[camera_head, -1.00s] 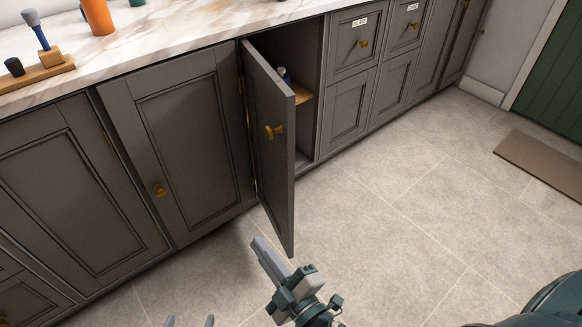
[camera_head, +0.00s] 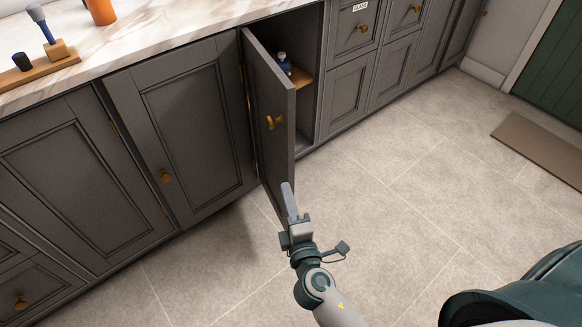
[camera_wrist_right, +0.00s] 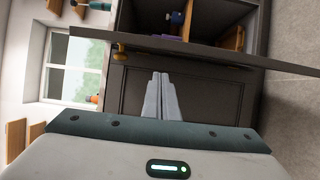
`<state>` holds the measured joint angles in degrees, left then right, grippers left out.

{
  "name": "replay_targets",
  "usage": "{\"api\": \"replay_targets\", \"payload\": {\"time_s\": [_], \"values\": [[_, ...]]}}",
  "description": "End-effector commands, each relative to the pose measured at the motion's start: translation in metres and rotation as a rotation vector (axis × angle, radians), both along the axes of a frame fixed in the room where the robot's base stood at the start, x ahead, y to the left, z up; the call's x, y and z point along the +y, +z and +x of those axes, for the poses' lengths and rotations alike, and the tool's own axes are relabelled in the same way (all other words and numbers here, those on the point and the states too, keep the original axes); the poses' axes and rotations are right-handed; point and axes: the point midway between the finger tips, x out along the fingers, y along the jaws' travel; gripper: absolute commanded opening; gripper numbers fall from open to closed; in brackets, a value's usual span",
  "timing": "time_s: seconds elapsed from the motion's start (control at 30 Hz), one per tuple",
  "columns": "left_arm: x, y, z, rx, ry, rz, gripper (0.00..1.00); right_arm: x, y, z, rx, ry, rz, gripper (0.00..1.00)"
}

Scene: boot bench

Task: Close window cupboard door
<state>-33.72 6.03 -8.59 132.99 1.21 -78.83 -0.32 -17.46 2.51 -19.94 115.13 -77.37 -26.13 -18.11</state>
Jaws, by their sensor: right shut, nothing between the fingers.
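The grey cupboard door (camera_head: 270,155) stands wide open in the head view, hinged at its left, with a brass knob (camera_head: 275,122) on its outer face. The open cupboard (camera_head: 308,100) beside it shows a wooden shelf (camera_head: 301,77) with a small blue bottle (camera_head: 284,64). My right gripper (camera_head: 288,188) is shut and empty, its fingertips overlapping the door's lower free edge. In the right wrist view the door (camera_wrist_right: 200,48) appears edge-on beyond the fingers (camera_wrist_right: 161,78), knob (camera_wrist_right: 121,50) on the fingers' side. Contact cannot be told. My left gripper is out of view.
A closed grey door (camera_head: 190,120) adjoins on the left, and drawers (camera_head: 355,35) stand to the right. The marble counter (camera_head: 160,30) holds a wooden tool stand and an orange cylinder. The tiled floor (camera_head: 400,200) in front is clear. A brown mat (camera_head: 545,150) lies at right.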

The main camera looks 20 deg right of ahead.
Motion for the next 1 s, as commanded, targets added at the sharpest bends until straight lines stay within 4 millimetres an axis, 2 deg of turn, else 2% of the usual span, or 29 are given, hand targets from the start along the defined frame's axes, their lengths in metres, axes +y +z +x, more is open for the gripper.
{"api": "replay_targets", "payload": {"time_s": [0.27,0.77,1.0], "values": [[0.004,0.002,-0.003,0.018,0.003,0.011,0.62,-0.002,0.002,0.018,-0.001,0.001,0.001,0.0],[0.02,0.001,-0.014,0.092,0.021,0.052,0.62,-0.01,0.002,0.1,-0.001,0.001,0.0,0.0],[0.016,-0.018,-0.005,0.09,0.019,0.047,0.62,-0.041,0.001,0.103,0.0,0.001,-0.001,0.0]]}}
